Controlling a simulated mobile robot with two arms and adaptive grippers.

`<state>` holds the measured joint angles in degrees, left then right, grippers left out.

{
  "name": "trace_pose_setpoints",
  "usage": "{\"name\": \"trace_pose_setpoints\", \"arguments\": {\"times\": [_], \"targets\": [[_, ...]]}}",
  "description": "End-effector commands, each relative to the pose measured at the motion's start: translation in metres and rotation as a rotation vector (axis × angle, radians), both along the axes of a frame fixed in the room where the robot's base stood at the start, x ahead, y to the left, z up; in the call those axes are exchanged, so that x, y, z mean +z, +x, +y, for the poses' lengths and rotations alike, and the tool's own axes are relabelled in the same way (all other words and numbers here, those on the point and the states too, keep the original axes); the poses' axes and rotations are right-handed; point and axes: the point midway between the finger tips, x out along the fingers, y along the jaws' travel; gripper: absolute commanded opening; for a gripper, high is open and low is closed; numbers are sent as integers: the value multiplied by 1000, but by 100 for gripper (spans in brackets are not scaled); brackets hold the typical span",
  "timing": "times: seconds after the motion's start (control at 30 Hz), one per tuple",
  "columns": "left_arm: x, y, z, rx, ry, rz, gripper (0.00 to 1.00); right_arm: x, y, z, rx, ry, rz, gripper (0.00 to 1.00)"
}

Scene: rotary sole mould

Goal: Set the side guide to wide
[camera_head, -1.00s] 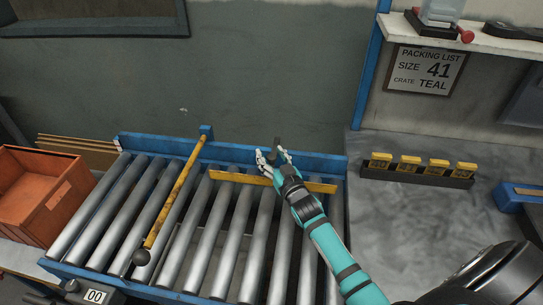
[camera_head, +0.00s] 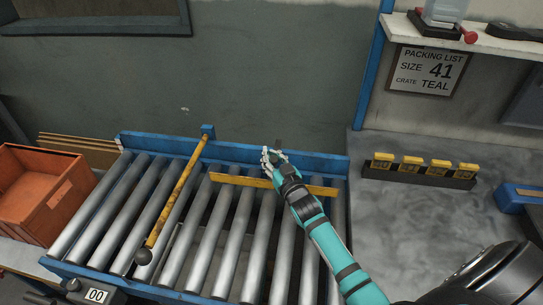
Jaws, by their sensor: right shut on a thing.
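The side guide appears to be the yellow rail (camera_head: 232,181) lying across the rollers near the back of the conveyor. My right gripper (camera_head: 273,157) is over the back part of the conveyor, at the rail. Its fingers are shut around a small dark upright piece, which seems to be the guide's handle. The fingers hide most of that piece, and my wrist covers part of the rail. My left gripper is not in view.
A yellow bar (camera_head: 175,195) with a black knob slants over the conveyor rollers (camera_head: 237,235) on the left. An orange crate (camera_head: 75,215) stands at the far left. A rack of yellow blocks (camera_head: 420,173) sits on the right worktop, below a packing list (camera_head: 427,72).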

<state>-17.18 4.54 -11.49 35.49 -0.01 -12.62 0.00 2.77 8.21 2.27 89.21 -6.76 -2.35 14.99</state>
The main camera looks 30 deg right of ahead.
Motion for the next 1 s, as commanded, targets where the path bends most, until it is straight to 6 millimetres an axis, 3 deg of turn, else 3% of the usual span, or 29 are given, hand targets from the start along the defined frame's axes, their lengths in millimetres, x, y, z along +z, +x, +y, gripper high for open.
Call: {"name": "trace_pose_setpoints", "arguments": {"times": [0.33,0.7,1.0], "targets": [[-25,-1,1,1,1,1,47,-2,52,-49,-13,-10,1,0],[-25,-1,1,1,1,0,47,-2,58,-54,-14,-8,6,0],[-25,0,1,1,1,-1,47,-2,58,-53,-13,-7,6,42]]}}
